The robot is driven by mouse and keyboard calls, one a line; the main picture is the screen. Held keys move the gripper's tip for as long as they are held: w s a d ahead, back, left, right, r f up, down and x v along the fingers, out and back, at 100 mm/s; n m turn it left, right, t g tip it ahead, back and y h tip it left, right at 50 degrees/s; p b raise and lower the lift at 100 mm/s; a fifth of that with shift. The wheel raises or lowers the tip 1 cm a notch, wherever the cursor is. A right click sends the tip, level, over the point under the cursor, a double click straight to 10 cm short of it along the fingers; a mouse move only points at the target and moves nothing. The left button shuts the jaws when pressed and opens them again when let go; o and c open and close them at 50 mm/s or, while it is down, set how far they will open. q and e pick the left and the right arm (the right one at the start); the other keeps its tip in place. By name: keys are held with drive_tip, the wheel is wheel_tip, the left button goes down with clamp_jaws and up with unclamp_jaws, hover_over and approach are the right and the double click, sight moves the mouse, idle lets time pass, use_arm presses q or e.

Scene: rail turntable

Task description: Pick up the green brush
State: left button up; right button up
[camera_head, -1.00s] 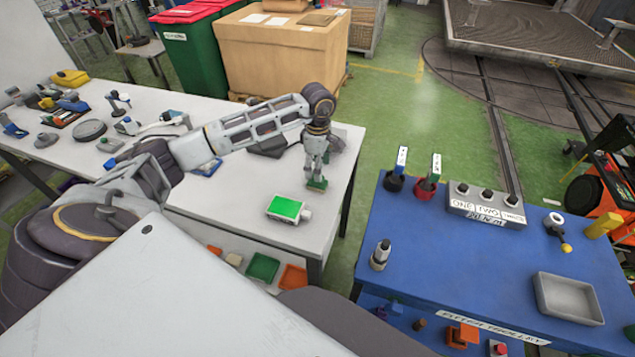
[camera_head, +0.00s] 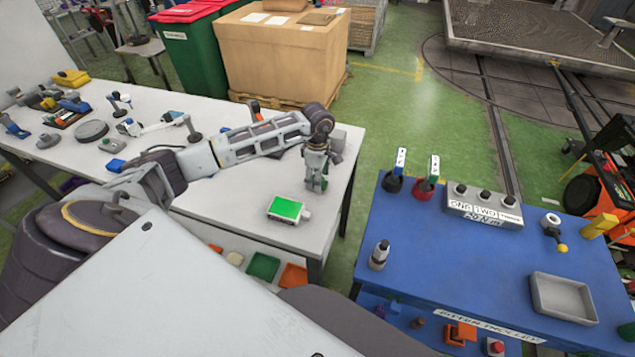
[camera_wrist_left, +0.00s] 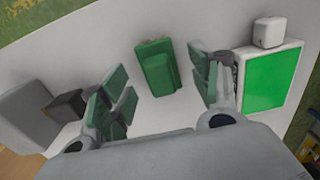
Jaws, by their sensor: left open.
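The green brush (camera_wrist_left: 157,67) lies on the white table, seen from above in the left wrist view. It is between the two green-padded fingers of my left gripper (camera_wrist_left: 157,68), which are spread apart, with clear space on both sides. In the head view my left gripper (camera_head: 316,186) points down close to the table near its right end. It hides most of the brush there; only a sliver of green (camera_head: 324,183) shows beside the fingers. My right gripper is in neither view.
A device with a bright green screen (camera_head: 288,208) lies close to my left gripper; it also shows in the wrist view (camera_wrist_left: 268,80). Grey and dark blocks (camera_wrist_left: 35,110) are on the other side. The blue trolley (camera_head: 450,250) stands to the right across a gap.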

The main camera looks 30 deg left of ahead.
use_arm(q)
drive_tip(key=shift+f, duration=0.6)
drive_tip(key=shift+c, duration=0.3)
drive_tip(key=c, duration=1)
drive_tip(key=shift+r, duration=0.1)
drive_tip(key=shift+r+b, duration=0.9)
drive_tip(key=shift+r, duration=4.05)
drive_tip(key=o, duration=0.3)
drive_tip(key=shift+c, duration=1.1)
